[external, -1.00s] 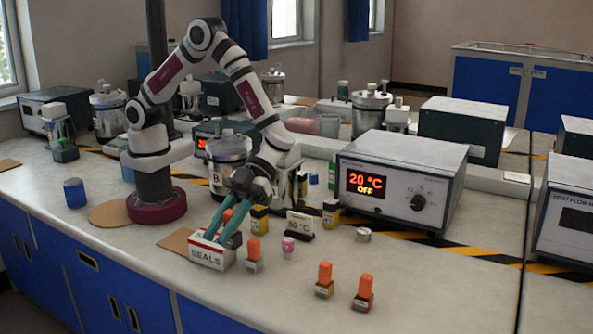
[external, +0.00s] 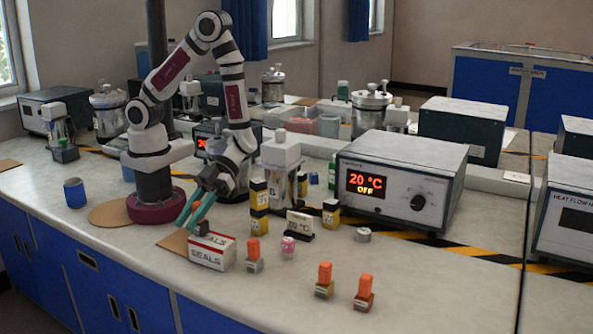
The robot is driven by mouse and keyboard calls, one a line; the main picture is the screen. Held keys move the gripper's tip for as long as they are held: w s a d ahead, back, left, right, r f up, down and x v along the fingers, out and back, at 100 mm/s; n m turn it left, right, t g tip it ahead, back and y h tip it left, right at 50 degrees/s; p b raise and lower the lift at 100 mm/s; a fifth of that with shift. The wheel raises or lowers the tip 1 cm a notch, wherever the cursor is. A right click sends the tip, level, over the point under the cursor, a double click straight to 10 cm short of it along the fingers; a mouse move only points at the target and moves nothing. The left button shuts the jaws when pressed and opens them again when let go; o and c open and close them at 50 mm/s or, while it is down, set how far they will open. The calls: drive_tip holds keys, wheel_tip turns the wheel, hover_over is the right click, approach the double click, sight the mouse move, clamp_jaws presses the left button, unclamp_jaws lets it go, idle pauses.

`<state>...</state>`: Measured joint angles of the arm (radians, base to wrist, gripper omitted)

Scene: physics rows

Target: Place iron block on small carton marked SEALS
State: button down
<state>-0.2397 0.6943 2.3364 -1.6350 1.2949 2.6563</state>
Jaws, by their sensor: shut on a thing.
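The small white carton marked SEALS (external: 212,256), with a red band, sits near the front edge of the bench. My gripper (external: 191,220) is at the carton's back left, its teal fingers tilted down. It is shut on a small dark block (external: 202,229), taken to be the iron block, whose upper part is largely hidden by the fingers. The block appears over the carton's back left corner. I cannot tell whether it touches the carton's top.
An orange-topped grey block (external: 254,257) stands just right of the carton. Two more orange-topped blocks, one brassy (external: 325,283) and one reddish (external: 364,296), stand farther right. A blue cup (external: 75,193) is left.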

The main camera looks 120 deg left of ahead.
drive_tip(key=c, duration=0.7)
unclamp_jaws()
